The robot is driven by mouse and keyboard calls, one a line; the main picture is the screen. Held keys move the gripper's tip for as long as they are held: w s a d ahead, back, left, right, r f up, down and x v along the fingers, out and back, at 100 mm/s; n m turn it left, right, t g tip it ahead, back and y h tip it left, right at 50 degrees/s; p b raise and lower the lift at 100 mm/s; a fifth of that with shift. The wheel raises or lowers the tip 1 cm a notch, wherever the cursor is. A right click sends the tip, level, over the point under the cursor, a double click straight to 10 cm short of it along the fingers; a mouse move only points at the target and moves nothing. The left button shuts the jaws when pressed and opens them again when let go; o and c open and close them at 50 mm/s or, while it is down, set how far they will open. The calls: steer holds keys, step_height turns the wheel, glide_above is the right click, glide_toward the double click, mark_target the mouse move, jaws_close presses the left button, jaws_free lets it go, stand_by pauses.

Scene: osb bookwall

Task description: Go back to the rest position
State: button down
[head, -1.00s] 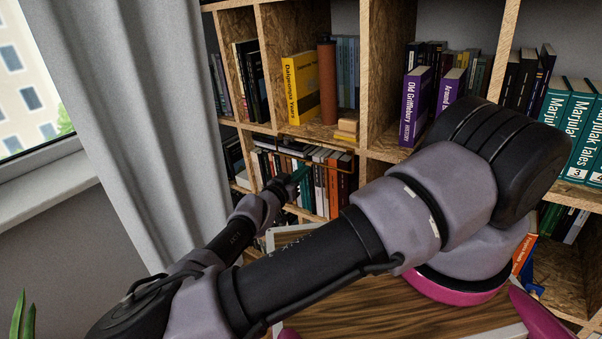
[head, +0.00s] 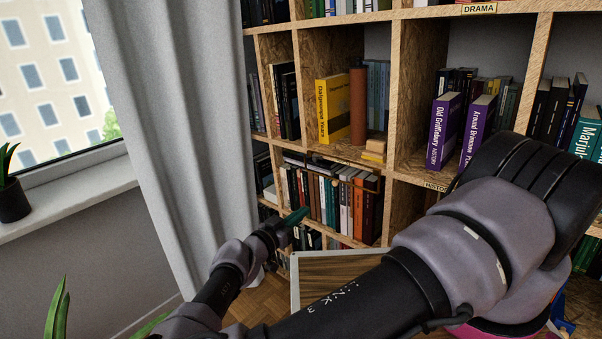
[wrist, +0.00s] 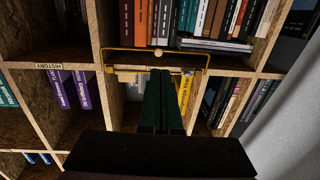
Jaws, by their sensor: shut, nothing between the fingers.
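My gripper (head: 296,216) is at the lower left of the head view, its green fingers in front of the lower shelf of the bookcase. In the wrist view the green fingers (wrist: 162,104) lie together, pointing toward the shelves, with nothing seen between them. The wrist view appears upside down compared with the head view. My arm runs across the lower half of the head view and hides part of the shelves.
The bookcase (head: 400,100) holds a yellow book (head: 333,108), a brown cylinder (head: 358,105) and purple books (head: 443,130). A thin brass rail (wrist: 128,50) crosses a shelf front. A curtain (head: 170,120) hangs left; a potted plant (head: 13,200) stands on the windowsill.

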steer(key=s+d+r+m+g+y, duration=0.25)
steer(key=d+g, duration=0.35)
steer(key=g, duration=0.6)
steer(key=d+r+n+y, duration=0.1)
steer(key=d+r+y, duration=0.25)
steer(key=r, duration=0.65)
steer(key=d+r+n+y, duration=0.1)
steer(key=d+r+y, duration=0.25)
steer(key=r, duration=0.75)
steer(key=d+r+n+y, duration=0.1)
steer(key=d+r+y, duration=0.25)
steer(key=r, duration=0.65)
steer(key=s+d+r+n+t, duration=0.2)
steer(key=s+d+r+t, duration=0.3)
steer(key=r, duration=0.5)
steer(key=shift+s+d+r+t, duration=0.25)
steer(key=shift+s+t, duration=0.15)
steer(key=shift+s, duration=0.5)
